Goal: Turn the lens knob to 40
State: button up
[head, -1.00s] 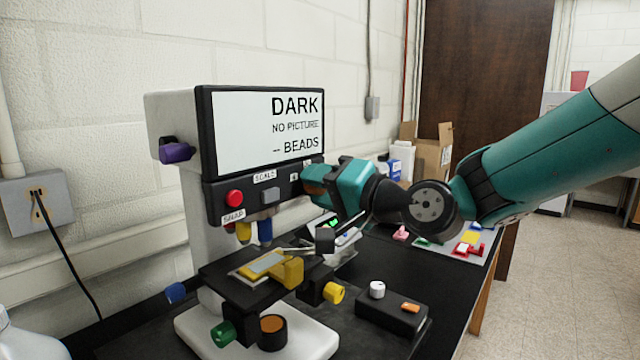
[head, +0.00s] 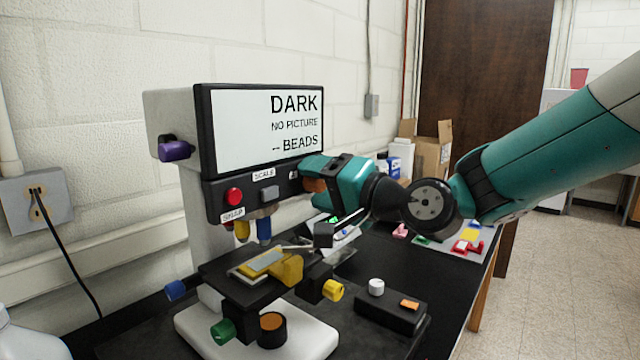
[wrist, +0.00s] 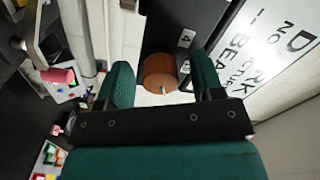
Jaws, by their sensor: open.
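The lens knob appears to be the orange-brown round knob (wrist: 160,73) on the side of the microscope head, beside a label reading 4; it has a small white mark on its rim. In the head view this knob (head: 314,186) is partly covered by my gripper. My gripper (wrist: 163,80) is open, with one teal finger on each side of the knob; I cannot tell whether they touch it. In the head view my gripper (head: 318,176) reaches in from the right. The screen (head: 262,130) reads DARK, NO PICTURE, -- BEADS.
The microscope stage (head: 230,280) stands below my gripper, with a yellow clip and slide on it. Green (head: 223,332), yellow (head: 333,290) and purple (head: 174,151) knobs stick out. A black box (head: 390,312) with a white knob sits at the right.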

jog(key=b+v, duration=0.7)
jog(key=v, duration=1)
jog(key=shift+s+d, duration=0.1)
jog(key=shift+s, duration=0.05)
